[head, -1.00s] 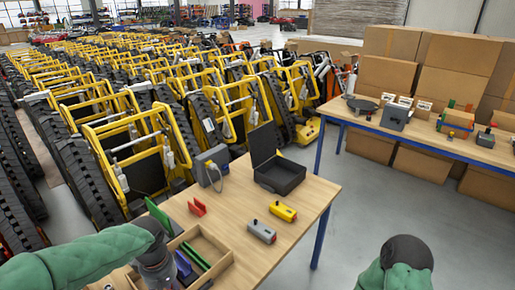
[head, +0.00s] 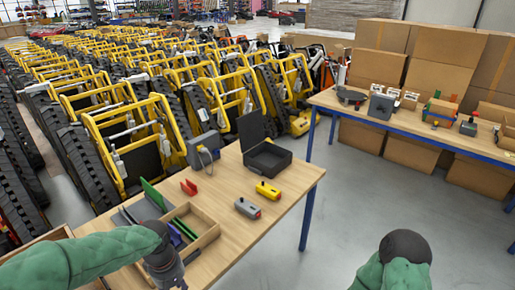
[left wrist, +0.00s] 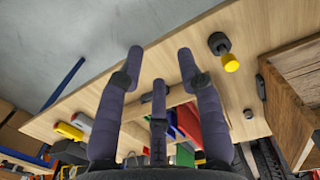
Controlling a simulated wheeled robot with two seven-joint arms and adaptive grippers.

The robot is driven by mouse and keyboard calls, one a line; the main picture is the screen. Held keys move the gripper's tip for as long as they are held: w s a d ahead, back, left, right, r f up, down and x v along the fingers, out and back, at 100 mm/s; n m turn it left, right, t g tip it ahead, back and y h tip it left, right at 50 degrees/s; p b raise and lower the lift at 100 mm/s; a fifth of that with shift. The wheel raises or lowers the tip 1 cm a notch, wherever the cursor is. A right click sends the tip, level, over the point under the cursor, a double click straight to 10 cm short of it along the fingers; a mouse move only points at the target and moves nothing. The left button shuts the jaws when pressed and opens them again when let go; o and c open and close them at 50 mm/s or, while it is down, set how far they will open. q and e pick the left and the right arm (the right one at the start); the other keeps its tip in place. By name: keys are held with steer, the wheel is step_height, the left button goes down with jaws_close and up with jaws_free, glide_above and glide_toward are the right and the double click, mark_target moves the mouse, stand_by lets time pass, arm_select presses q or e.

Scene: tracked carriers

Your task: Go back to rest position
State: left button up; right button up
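My left arm in its green sleeve comes in from the lower left of the head view, and my left gripper (head: 168,272) hangs beside the wooden tray at the near edge of the wooden table (head: 262,215). In the left wrist view its dark fingers (left wrist: 160,52) are spread apart with nothing between them, above the tabletop. My right arm (head: 400,262) shows only as a green sleeve and a dark round joint at the lower right of the head view, clear of the table. The right gripper is not visible.
The table holds a divided wooden tray (head: 205,240), a red clip (head: 189,187), an open black box (head: 270,160), a grey device (head: 247,208) and a yellow device (head: 268,190). A second table (head: 400,118) stands at the right. Floor between the tables is clear.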

arm_select(q)
steer(key=s+d+f+m+h, duration=0.15)
steer(key=d+f, duration=0.25)
steer(key=f, duration=0.4)
steer(key=s+d+f+m+h, duration=0.1)
steer(key=d+f+m, duration=0.3)
steer(key=f, duration=0.5)
steer(key=s+d+f+m, duration=0.1)
steer(key=s+d+f, duration=0.3)
steer(key=s+f, duration=0.6)
steer(key=shift+d+f+t+h, duration=0.3)
steer(key=shift+d+f+h, duration=0.15)
steer(key=shift+f, duration=0.45)
